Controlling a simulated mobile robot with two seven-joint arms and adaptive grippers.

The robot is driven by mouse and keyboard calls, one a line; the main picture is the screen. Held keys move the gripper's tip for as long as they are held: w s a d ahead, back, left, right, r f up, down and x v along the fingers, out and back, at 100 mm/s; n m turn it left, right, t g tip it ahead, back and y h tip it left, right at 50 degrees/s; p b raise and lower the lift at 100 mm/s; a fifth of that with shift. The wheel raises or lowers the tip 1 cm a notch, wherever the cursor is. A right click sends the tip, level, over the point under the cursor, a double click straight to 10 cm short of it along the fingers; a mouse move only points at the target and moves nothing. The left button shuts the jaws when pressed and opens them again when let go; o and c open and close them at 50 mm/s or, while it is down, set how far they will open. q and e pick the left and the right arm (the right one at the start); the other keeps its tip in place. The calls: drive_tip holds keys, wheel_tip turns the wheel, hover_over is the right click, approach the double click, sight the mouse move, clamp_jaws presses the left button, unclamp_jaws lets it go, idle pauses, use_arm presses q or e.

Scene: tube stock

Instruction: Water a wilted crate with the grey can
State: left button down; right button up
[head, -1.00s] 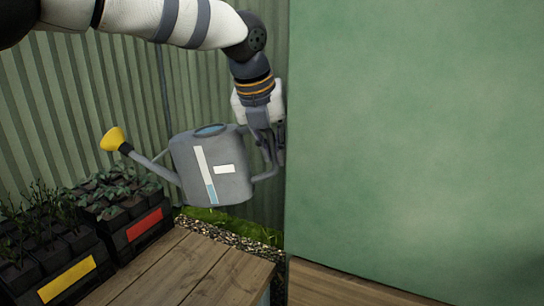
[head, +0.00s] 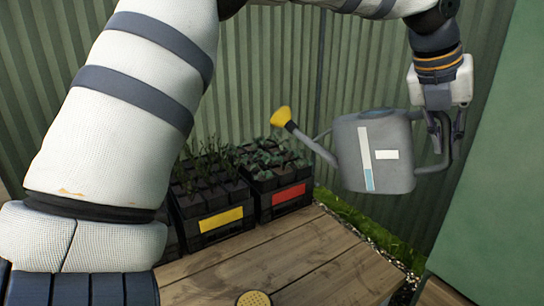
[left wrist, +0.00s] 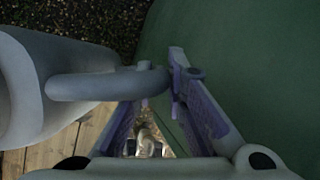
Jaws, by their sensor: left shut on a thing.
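The grey watering can (head: 375,172) hangs in the air, roughly upright, its spout and yellow rose (head: 281,117) pointing left. A white strip on its side is blue at the lower end. My left gripper (head: 446,135) is shut on its handle at the right; the handle also shows between the fingers in the left wrist view (left wrist: 110,83). A black crate with a red label (head: 290,196) holds low leafy grey-green plants. A black crate with a yellow label (head: 222,220) holds thin dark upright plants. I cannot tell surely which is wilted. My right gripper is out of view.
A yellow perforated disc (head: 254,298) shows at the bottom edge. A green panel (head: 490,200) stands close right of the can. A corrugated green wall (head: 290,60) is behind.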

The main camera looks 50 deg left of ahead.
sight(449, 120)
use_arm(q)
drive_tip(key=shift+r, duration=0.4)
drive_tip(key=shift+a+r, duration=0.1)
drive_tip(key=shift+r, duration=0.5)
drive_tip(key=shift+r+h, duration=0.15)
drive_tip(key=shift+h, duration=0.15)
idle(1.2)
drive_tip(key=shift+a+r, duration=0.1)
drive_tip(key=shift+r, duration=0.55)
drive_tip(key=shift+r+t+h, duration=0.2)
drive_tip(key=shift+t+h, duration=0.1)
idle(1.3)
drive_tip(key=shift+s+a+r, duration=0.1)
drive_tip(key=shift+a+r, duration=0.05)
drive_tip(key=shift+r, duration=0.55)
idle(1.5)
drive_tip(key=shift+a+r+h, duration=0.2)
drive_tip(key=shift+r+h, duration=0.2)
drive_tip(key=shift+r, duration=0.3)
idle(0.3)
